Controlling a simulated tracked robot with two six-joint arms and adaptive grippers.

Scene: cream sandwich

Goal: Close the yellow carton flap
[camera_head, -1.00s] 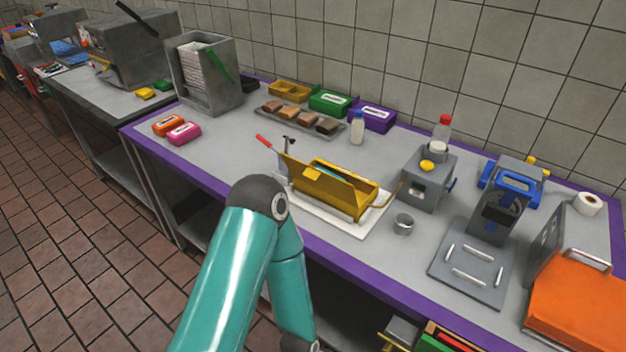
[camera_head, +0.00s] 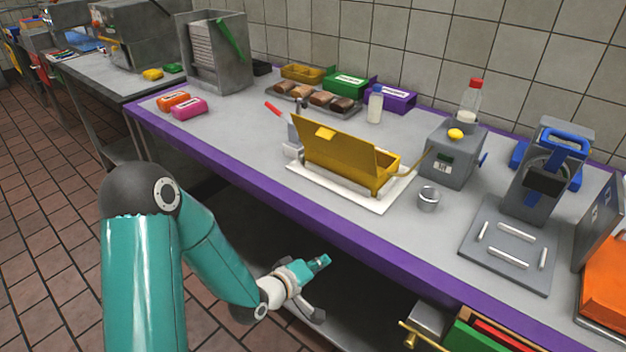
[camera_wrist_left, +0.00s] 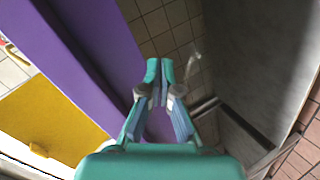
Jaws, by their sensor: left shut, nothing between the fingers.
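The yellow carton (camera_head: 390,162) stands on a white board (camera_head: 372,202) near the counter's front edge. Its long front flap (camera_head: 345,160) is raised and tilted, with a small yellow tab on it, and hides most of the inside. My left gripper (camera_head: 322,261) is below and in front of the counter edge, apart from the carton. In the left wrist view my left gripper (camera_wrist_left: 158,72) has its fingertips together and empty. Part of the yellow carton (camera_wrist_left: 45,120) shows at left there. My right gripper is out of view.
The purple counter edge (camera_head: 300,234) lies between my left gripper and the carton. A grey box machine (camera_head: 452,155) and a small metal cup (camera_head: 428,198) stand right of the carton. A grey device (camera_head: 292,140) is close behind its left end.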

